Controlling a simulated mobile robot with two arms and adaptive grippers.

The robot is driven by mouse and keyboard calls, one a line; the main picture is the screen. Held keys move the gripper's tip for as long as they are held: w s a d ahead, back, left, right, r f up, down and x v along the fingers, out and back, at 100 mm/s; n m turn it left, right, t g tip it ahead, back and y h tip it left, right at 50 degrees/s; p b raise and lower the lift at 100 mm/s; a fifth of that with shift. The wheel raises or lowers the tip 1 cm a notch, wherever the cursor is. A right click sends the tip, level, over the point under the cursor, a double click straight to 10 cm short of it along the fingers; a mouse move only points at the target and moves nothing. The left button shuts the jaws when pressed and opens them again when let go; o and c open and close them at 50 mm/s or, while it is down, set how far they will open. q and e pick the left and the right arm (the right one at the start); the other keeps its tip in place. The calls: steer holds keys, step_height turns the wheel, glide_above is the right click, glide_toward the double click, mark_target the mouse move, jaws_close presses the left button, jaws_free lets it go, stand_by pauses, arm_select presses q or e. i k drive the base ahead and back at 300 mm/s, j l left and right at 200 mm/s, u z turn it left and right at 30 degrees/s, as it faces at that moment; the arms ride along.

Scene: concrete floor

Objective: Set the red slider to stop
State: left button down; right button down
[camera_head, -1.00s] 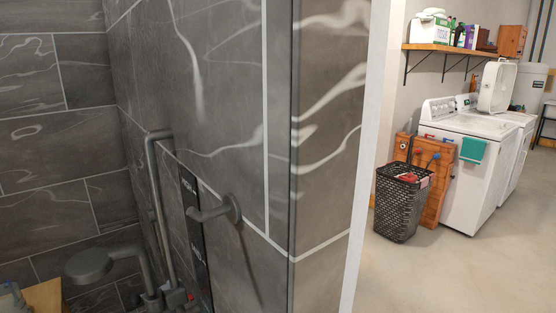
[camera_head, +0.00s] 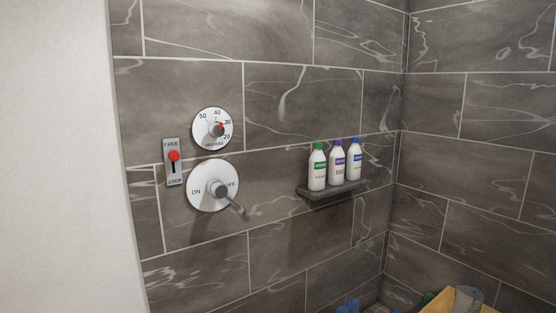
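The red slider (camera_head: 174,156) is a round red knob on a narrow grey vertical plate (camera_head: 173,178) on the tiled wall. The plate reads FREE at the top and STOP at the bottom. The knob sits in the upper part of its dark slot, nearer FREE. Neither of my grippers shows in the head view, so I cannot see whether they are open or shut.
Right of the slider are a round temperature dial (camera_head: 204,132) and an ON/OFF disc (camera_head: 199,204) with a protruding lever (camera_head: 235,205). A small shelf (camera_head: 333,190) holds three bottles. A plain white wall (camera_head: 55,160) borders the tiles at left. A wooden surface (camera_head: 450,302) shows at lower right.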

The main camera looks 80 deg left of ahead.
mark_target(174, 155)
steer(key=u, duration=3.35)
